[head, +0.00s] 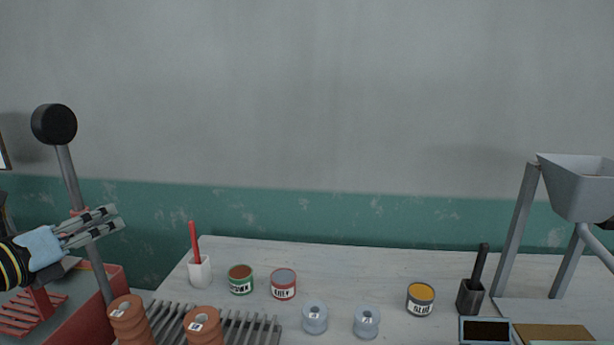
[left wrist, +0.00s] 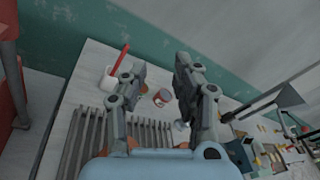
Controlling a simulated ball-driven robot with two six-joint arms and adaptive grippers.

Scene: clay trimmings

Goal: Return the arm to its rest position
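My left gripper (head: 120,217) reaches in from the left edge in the head view, raised in front of the grey lever with a round black knob (head: 54,125). Its two fingers are apart with nothing between them. In the left wrist view the fingers (left wrist: 158,68) also stand apart and empty, with the table below and beyond them. My right gripper does not show in either view.
The pale table holds a white pot with a red handle (head: 200,270), several paint cans, including a red-banded one (head: 283,284), orange-brown spools (head: 204,325), a slatted rack (head: 255,328) and a dark brush pot (head: 471,297). A grey hopper (head: 577,190) stands right. The air above the table's middle is clear.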

